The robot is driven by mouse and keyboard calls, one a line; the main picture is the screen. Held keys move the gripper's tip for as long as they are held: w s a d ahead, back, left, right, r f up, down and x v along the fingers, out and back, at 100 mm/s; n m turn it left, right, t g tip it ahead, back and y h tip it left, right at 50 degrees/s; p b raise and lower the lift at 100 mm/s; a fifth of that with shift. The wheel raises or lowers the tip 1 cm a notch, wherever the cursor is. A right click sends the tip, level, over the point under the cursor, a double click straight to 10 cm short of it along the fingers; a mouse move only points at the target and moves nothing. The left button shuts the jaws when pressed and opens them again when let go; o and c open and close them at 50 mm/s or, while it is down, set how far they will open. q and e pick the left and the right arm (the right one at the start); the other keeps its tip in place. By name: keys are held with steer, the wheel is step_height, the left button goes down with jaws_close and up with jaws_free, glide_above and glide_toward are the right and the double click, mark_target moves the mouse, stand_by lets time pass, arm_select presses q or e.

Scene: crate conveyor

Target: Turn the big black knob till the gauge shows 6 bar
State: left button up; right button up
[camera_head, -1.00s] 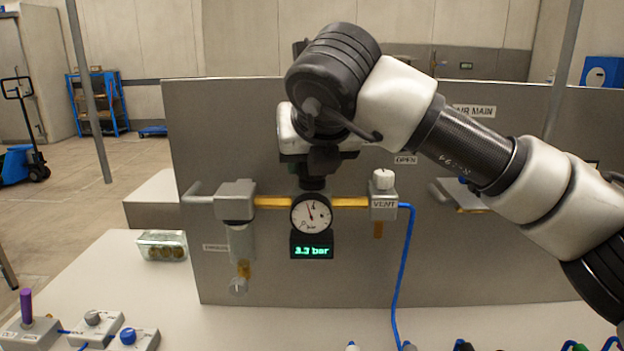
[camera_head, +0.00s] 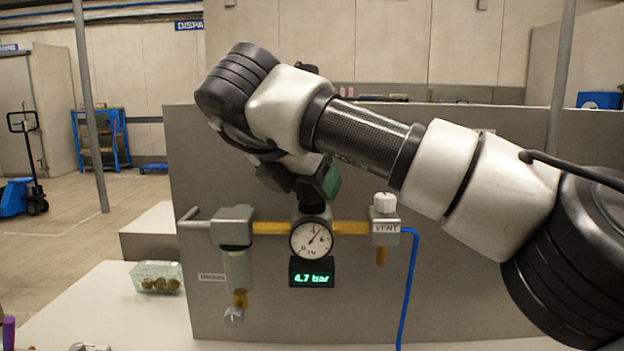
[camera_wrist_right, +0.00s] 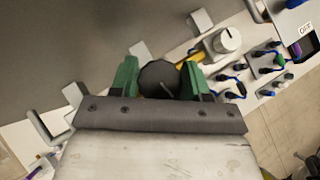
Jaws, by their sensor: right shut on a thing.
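The round gauge (camera_head: 311,238) sits on the grey panel in the head view, with a green display (camera_head: 312,279) under it that reads 4.7 bar. The big black knob (camera_wrist_right: 159,76) shows in the right wrist view between the green fingers of my right gripper (camera_wrist_right: 160,80). The gripper is shut on the knob. In the head view my right gripper (camera_head: 318,188) is above the gauge, and my wrist hides most of the knob. My left gripper is not in view.
A white VENT knob (camera_head: 385,203) with a blue hose stands right of the gauge. A grey filter unit (camera_head: 235,228) is on the left. A clear box of brass parts (camera_head: 157,278) rests on the white table.

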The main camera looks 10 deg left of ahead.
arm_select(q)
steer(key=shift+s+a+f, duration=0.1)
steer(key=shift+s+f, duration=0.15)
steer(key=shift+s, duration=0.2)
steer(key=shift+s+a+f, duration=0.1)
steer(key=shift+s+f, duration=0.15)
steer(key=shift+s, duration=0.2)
arm_select(e)
steer(key=shift+r+m+g+h, duration=0.1)
steer(key=shift+m+g+h, duration=0.2)
steer(key=shift+m+h, duration=0.55)
steer(key=shift+y, duration=0.25)
steer(key=o, duration=0.9)
arm_select(q)
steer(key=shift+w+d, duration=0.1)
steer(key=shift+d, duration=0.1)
steer(key=shift+p, duration=0.3)
